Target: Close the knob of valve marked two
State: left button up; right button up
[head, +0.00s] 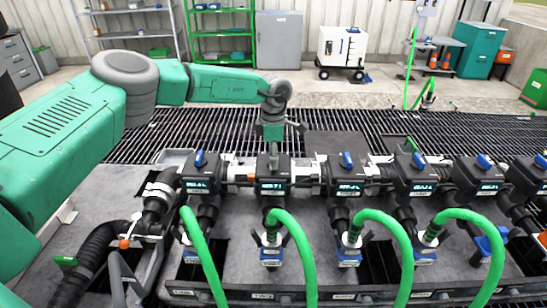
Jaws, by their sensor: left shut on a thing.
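A row of several dark valve boxes with lit displays runs across the manifold. The second valve box from the left (272,186) sits directly under my left gripper (273,150); its small label is too blurred to read surely. My left gripper points straight down and is shut on this valve's knob, which its fingers hide, so I cannot tell how the knob is turned. The other boxes carry blue knobs on top, such as the first one (200,158) and the third one (347,160). My right gripper is not in view.
Green hoses (297,250) arch up in front of the valves. A black hose with a clamp (150,215) lies at the left. Dark floor grating (400,130) lies behind the manifold. Shelves, a grey cabinet (279,40) and a white cart (342,47) stand along the back wall.

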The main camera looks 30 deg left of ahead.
pick_arm(q)
jog(key=shift+m, duration=0.4)
jog(key=o, duration=1.2)
jog(key=shift+w, duration=0.1)
jog(key=shift+c, duration=0.2)
jog(key=shift+w+f, duration=0.1)
jog(key=shift+f, duration=0.05)
jog(key=shift+a+r, duration=0.1)
jog(key=shift+r, duration=0.3)
notch_tip(320, 180, up, 11)
